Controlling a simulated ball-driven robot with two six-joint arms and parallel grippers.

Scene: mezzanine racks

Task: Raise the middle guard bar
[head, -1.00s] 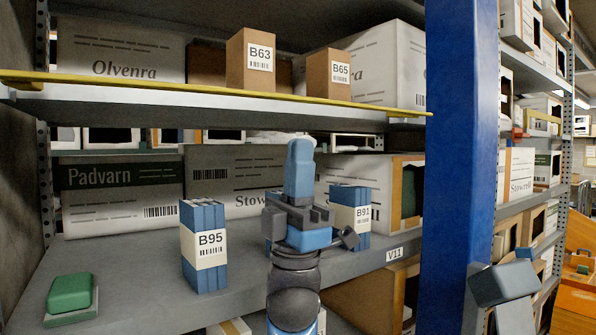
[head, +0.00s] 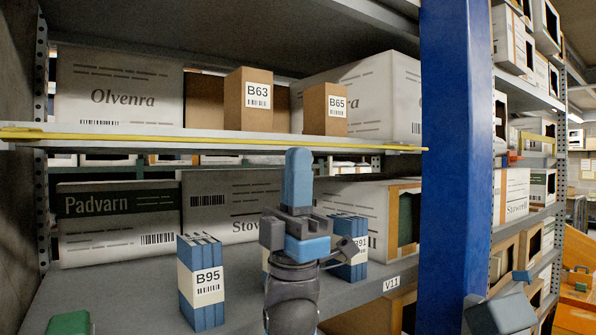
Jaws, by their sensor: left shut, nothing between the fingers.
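The guard bar (head: 215,139) is a thin yellow bar running nearly level along the front edge of the upper shelf in the head view, from the left picture edge to near the blue upright. My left gripper (head: 298,165) points up, its blue fingers shut with nothing between them. Its tips appear just under the bar, right of the bar's middle. I cannot tell whether they touch. My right gripper (head: 503,312) shows only partly at the lower right as a grey block with a bit of blue. Its jaws cannot be made out.
Cartons B63 (head: 249,98) and B65 (head: 325,109) stand behind the bar on the upper shelf. Blue packs B95 (head: 201,283) and B91 (head: 351,249) stand on the lower shelf, B91 partly behind my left gripper. The blue upright (head: 457,190) stands to the right.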

